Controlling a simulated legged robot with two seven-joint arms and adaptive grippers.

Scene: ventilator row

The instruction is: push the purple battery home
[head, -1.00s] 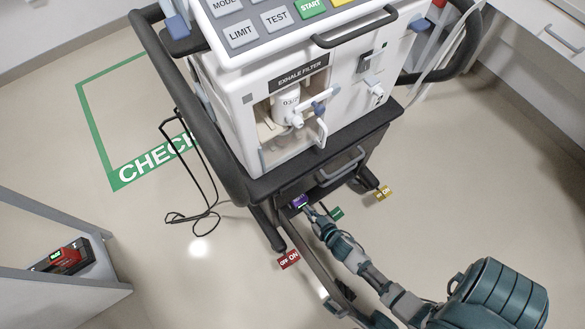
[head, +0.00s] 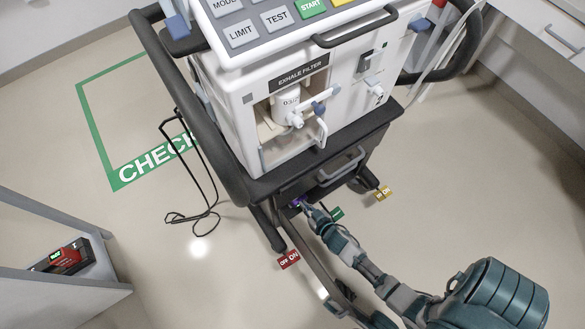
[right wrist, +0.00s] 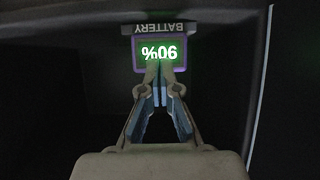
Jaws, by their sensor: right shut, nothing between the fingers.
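The purple battery (head: 298,202) sits low at the front of the ventilator cart, mostly hidden by my right gripper. In the right wrist view the battery (right wrist: 184,64) shows as a purple frame around a lit green screen reading 90%, upside down, under a BATTERY label. My right gripper (head: 304,208) is shut and empty. In the right wrist view its fingertips (right wrist: 159,66) come together at the screen's lower edge, touching or very close to the battery face. How deep the battery sits is hard to tell. My left gripper is out of view.
The ventilator (head: 300,120) stands on a dark cart with a grey drawer handle (head: 341,166) above the battery. A red battery (head: 66,257) lies in a dark holder at left.

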